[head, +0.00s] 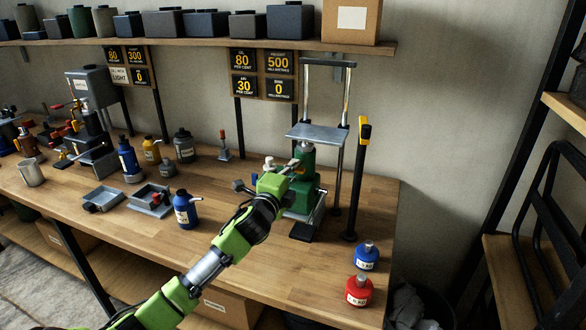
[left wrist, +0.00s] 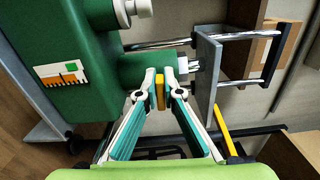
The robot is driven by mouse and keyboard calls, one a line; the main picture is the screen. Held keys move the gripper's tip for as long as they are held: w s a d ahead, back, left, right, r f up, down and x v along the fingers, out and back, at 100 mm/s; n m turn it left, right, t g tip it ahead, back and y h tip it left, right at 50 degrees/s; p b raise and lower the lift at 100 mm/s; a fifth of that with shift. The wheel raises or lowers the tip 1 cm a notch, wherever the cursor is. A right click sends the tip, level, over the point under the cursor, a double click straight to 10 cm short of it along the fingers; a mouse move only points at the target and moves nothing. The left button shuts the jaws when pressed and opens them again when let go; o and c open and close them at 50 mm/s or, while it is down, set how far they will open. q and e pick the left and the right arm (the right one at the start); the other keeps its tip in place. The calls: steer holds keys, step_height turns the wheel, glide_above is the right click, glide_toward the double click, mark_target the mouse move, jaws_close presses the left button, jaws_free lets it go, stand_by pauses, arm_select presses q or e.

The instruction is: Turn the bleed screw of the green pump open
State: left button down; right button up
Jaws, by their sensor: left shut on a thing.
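The green pump (head: 307,196) stands on the workbench beneath a metal press frame. In the left wrist view its green body (left wrist: 85,65) fills the upper left, with a white knob (left wrist: 132,10) at the top. My left gripper (head: 287,176) reaches the pump's near side. In the left wrist view its fingertips (left wrist: 160,84) are closed on a small yellow piece (left wrist: 160,94) beside the pump's green cylinder. This appears to be the bleed screw; the fingers hide part of it. My right gripper is not in view.
A black post with a yellow top (head: 365,131) stands right of the pump.

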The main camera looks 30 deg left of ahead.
arm_select(q)
steer(key=shift+f+n, duration=0.1)
steer(key=shift+n, duration=0.2)
steer(key=c, duration=2.2)
jaws_free()
steer(key=v, duration=1.2)
